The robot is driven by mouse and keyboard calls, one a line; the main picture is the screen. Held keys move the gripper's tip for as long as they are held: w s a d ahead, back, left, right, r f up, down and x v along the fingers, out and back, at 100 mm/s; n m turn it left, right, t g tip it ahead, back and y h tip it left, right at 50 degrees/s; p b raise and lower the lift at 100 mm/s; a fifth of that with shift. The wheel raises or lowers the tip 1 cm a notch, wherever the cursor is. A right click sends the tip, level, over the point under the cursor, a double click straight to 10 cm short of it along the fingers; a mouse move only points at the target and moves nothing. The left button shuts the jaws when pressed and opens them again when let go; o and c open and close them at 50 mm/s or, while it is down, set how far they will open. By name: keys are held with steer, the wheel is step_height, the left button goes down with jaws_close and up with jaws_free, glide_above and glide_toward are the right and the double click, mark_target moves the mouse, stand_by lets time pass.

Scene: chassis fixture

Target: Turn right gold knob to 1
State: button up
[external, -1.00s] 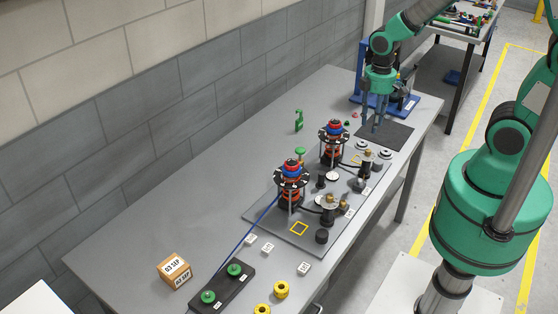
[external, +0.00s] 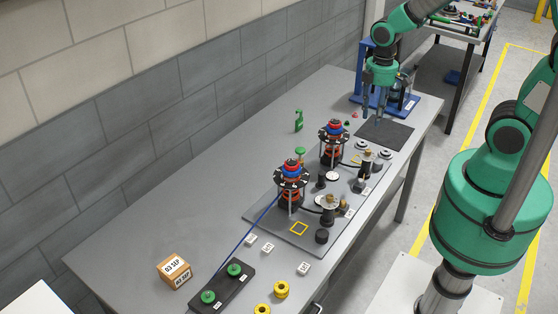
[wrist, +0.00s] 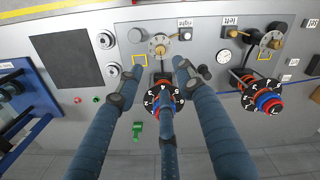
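The right-hand gold knob (wrist: 160,48) sits on a grey round flange by the upside-down "right" label (wrist: 185,22) in the wrist view. In the external view this gold knob (external: 368,152) is small at the far end of the grey panel. Numbers on it are too small to read. The other gold knob (wrist: 264,40) is by the "left" label (wrist: 230,20); it also shows in the external view (external: 332,197).
Two red, blue and black ring stacks (external: 291,175) (external: 333,135) stand tall beside the knobs. A dark mat (external: 386,133) and blue frame (external: 408,103) lie at the far end. The left tabletop is mostly clear.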

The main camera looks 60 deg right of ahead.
mark_target(369, 150)
step_height(369, 150, down, 14)
steer(key=shift+r+b, duration=0.1)
steer(key=shift+b, duration=0.4)
stand_by(0.4)
steer(key=shift+c, duration=0.5)
jaws_close()
